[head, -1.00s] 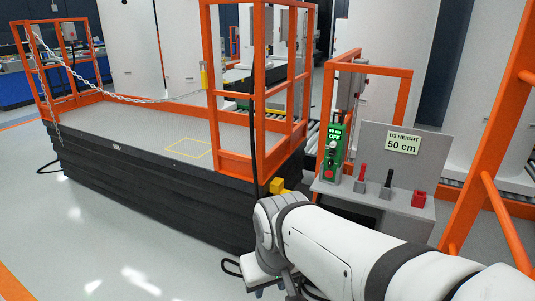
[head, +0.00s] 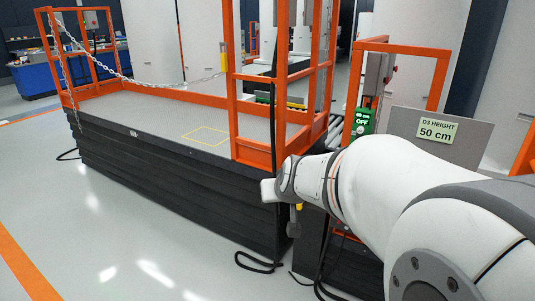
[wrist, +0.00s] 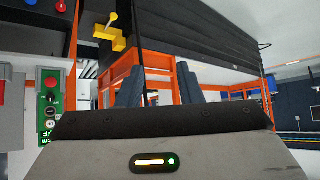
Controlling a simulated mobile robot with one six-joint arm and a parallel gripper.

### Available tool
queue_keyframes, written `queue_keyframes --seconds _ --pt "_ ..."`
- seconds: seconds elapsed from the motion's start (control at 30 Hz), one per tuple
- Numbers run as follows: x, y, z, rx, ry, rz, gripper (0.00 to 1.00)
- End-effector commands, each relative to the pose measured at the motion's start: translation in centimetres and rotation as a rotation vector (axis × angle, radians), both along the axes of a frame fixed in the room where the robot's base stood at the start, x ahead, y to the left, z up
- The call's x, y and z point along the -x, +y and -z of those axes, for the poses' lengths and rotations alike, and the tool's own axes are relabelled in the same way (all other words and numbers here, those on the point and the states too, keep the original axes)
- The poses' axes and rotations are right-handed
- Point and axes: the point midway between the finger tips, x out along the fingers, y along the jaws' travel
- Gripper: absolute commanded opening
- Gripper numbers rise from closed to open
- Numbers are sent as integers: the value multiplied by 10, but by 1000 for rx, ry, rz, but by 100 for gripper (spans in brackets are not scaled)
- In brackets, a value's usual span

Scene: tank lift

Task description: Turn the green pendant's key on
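The green pendant (head: 363,121) stands behind my arm in the head view. Only its top shows, with a small display reading OFF; its lower part and key are hidden by my arm. In the wrist view, the pendant (wrist: 49,108) appears inverted at the left edge, with a red button and dark round controls. I cannot tell which control is the key, or how it is turned. My gripper (wrist: 160,88) shows two dark fingers spread apart with nothing between them. It is clear of the pendant, which lies well to the left of the fingers in the wrist view.
The black lift platform (head: 170,165) with orange rails fills the left and middle. A yellow fitting (wrist: 110,38) is near the fingers' line of view. A grey panel with a D3 HEIGHT 50 cm sign (head: 437,129) stands right of the pendant. Open floor lies at front left.

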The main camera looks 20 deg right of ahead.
Motion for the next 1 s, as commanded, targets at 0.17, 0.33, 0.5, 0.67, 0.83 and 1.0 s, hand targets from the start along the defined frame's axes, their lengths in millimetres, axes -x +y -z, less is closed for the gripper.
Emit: queue_keyframes --seconds 0.17,0.33,0.5,0.67,0.83,1.0 --pt "-97 -79 32 77 -341 157 33" --pt "-146 -172 46 232 -651 341 33" --pt "-154 -251 62 417 -875 515 33" --pt "-144 -291 70 542 -995 618 33" --pt "-141 -308 69 593 -1038 657 33" --pt "-155 -325 58 597 -1043 658 33"
